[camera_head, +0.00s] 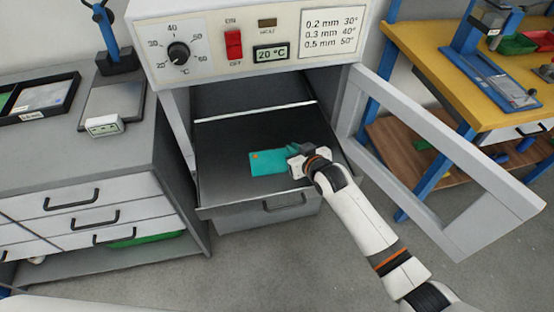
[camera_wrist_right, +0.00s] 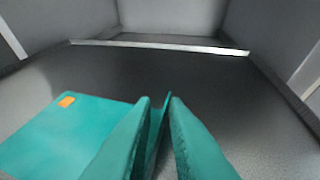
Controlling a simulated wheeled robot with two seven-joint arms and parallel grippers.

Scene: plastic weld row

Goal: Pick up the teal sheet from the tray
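The teal sheet (camera_head: 268,162) lies on the dark tray (camera_head: 225,190) of the open oven, with a small orange mark near one corner. In the right wrist view the sheet (camera_wrist_right: 60,135) lies at the left, and a narrow raised teal edge stands between my fingers. My right gripper (camera_head: 293,164) is at the sheet's right end, low over the tray. Its teal fingers (camera_wrist_right: 160,105) are a little apart, with a gap beside the raised edge; contact is hard to judge. My left gripper is not in view.
The oven (camera_head: 215,75) has its door (camera_head: 450,180) swung open to the right, beside my right arm. A grey cabinet (camera_head: 60,155) stands at the left. A yellow workbench (camera_head: 440,60) stands at the right.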

